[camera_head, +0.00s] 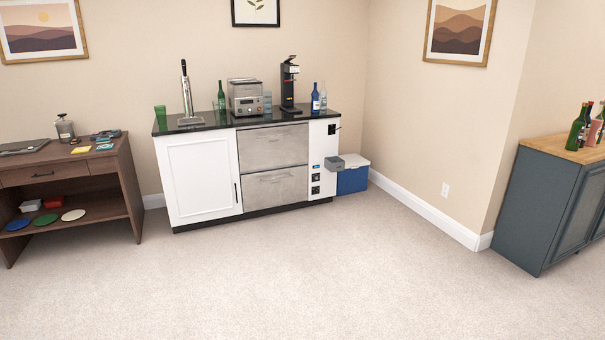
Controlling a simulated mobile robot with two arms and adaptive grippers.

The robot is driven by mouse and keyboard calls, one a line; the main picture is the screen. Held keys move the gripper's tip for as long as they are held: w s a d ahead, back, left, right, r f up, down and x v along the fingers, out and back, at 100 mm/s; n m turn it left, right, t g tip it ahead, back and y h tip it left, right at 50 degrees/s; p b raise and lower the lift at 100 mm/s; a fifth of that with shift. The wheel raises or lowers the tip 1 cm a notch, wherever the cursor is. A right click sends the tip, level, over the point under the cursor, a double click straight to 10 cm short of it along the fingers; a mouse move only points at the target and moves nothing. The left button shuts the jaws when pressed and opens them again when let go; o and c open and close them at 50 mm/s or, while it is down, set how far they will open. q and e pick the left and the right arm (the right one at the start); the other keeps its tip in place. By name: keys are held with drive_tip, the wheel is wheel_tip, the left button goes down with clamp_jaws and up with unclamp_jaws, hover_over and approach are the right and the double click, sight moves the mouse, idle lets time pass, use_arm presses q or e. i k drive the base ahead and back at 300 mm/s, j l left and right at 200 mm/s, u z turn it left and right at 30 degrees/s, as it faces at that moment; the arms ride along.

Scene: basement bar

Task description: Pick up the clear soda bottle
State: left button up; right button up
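No bottle can be named the clear soda bottle with certainty at this distance. On the black counter (215,124), a pale, see-through bottle shape (323,97) stands upright just right of a blue bottle (315,98). A green bottle (221,97) stands left of the metal machine. Several bottles, among them a dark green one (577,130) and a pinkish one (593,132), stand close together on the wooden-topped cabinet at the right edge. Neither of my grippers is in view.
A wooden desk (60,163) stands at the left with a glass decanter (64,129). A coffee machine (289,85) and tap (187,95) stand on the counter. A blue cooler (352,177) sits beside it. The carpet (320,270) in front is clear.

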sight(323, 100)
drive_tip(key=i, duration=2.9)
drive_tip(key=i+j+z, duration=0.1)
drive_tip(key=i, duration=1.3)
drive_tip(key=i+j+z, duration=0.2)
drive_tip(key=i, duration=0.5)
drive_tip(key=i+l+u, duration=0.1)
drive_tip(key=i+l, duration=0.25)
drive_tip(key=l, duration=0.25)
drive_tip(key=i+l+u, duration=0.15)
drive_tip(key=i+l, duration=0.2)
drive_tip(key=l, duration=0.3)
drive_tip(key=i+l+u, duration=0.15)
drive_tip(key=l, duration=0.15)
